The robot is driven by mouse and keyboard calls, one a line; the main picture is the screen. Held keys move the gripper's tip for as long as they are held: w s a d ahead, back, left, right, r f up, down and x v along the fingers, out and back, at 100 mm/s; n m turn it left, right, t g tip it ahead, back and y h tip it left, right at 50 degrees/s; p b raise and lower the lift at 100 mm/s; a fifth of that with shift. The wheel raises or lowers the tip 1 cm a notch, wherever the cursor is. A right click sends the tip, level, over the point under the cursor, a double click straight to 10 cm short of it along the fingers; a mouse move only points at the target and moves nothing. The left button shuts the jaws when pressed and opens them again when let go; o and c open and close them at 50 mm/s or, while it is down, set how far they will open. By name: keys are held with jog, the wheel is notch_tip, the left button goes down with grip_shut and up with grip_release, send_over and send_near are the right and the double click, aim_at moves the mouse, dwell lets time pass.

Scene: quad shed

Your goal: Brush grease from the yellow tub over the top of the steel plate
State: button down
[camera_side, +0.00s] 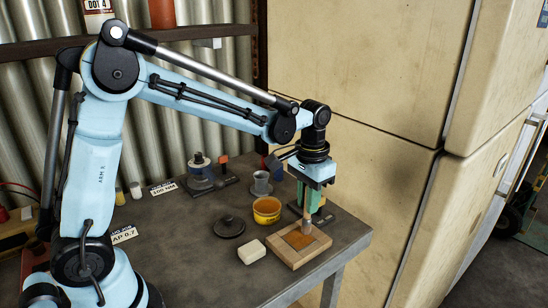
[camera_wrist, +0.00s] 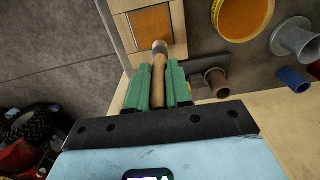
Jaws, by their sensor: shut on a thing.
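My gripper (camera_side: 310,203) points down at the table's right end, its green jaws shut on the wooden handle of a brush (camera_wrist: 158,88). The brush's tip (camera_wrist: 159,47) is at the near edge of the plate; I cannot tell whether it touches. The plate (camera_side: 300,239) lies in a pale wooden frame (camera_side: 285,258). Its visible top is orange-brown, also in the wrist view (camera_wrist: 150,22), with no bare steel clearly showing. The yellow tub (camera_side: 267,213) stands open behind and left of the frame, with orange-brown grease inside; it also shows in the wrist view (camera_wrist: 217,12).
A white block (camera_side: 251,252) and a black round lid (camera_side: 230,227) lie left of the frame. A grey flanged cup (camera_side: 261,184) stands behind the tub. Bottles and tools sit farther back. A large cream cabinet (camera_side: 370,110) rises close behind the table's right end.

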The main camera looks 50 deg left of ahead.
jog(key=shift+w, duration=0.45)
jog(key=shift+s, duration=3.6)
notch_tip(320, 180, up, 8)
jog(key=shift+w, duration=0.1)
